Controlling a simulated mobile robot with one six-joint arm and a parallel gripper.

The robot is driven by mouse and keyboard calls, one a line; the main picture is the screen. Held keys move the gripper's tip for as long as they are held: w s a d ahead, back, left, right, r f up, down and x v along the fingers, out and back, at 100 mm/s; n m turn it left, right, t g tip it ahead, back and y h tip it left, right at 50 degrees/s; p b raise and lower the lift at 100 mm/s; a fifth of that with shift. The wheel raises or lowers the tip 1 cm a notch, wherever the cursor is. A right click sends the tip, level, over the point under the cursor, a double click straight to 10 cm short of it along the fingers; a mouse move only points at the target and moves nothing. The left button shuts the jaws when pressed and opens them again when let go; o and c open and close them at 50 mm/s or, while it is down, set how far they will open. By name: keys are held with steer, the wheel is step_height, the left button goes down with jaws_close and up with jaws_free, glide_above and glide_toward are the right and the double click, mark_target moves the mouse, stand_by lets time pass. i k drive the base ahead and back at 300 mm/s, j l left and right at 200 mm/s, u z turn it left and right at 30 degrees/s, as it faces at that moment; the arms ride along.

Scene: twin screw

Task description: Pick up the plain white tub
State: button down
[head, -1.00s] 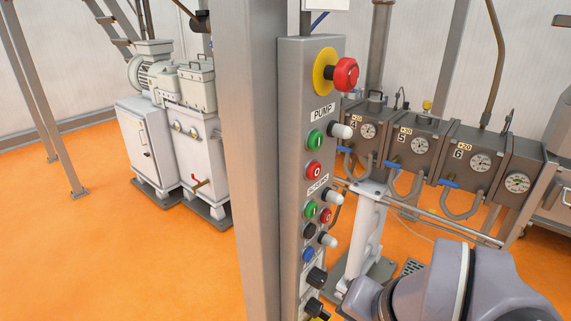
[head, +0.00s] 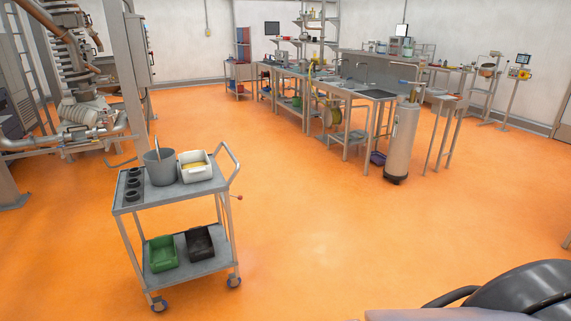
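A white tub (head: 195,167) stands on the top shelf of a grey cart in the head view, left of centre. Something yellowish shows inside it. I cannot tell whether it is the plain white tub of the task. A grey bucket with a handle or tool sticking up (head: 159,167) stands just left of it. My gripper is not in view; only a part of my arm shows at the bottom right, well apart from the cart.
The cart (head: 126,205) has several dark rings (head: 133,183) on top and a green bin (head: 162,253) and a black bin (head: 200,243) below. Long workbenches (head: 352,92) and a steel cylinder (head: 402,140) stand at the back. Orange floor right of the cart is clear.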

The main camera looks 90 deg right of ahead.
mark_target(195, 166)
steer(key=z, duration=2.45)
steer(key=i+l+u, duration=0.45)
steer(key=i+l, duration=0.5)
steer(key=i, duration=0.55)
steer(key=i+l+u, duration=0.5)
steer(key=i+l, duration=0.8)
steer(key=l, duration=0.15)
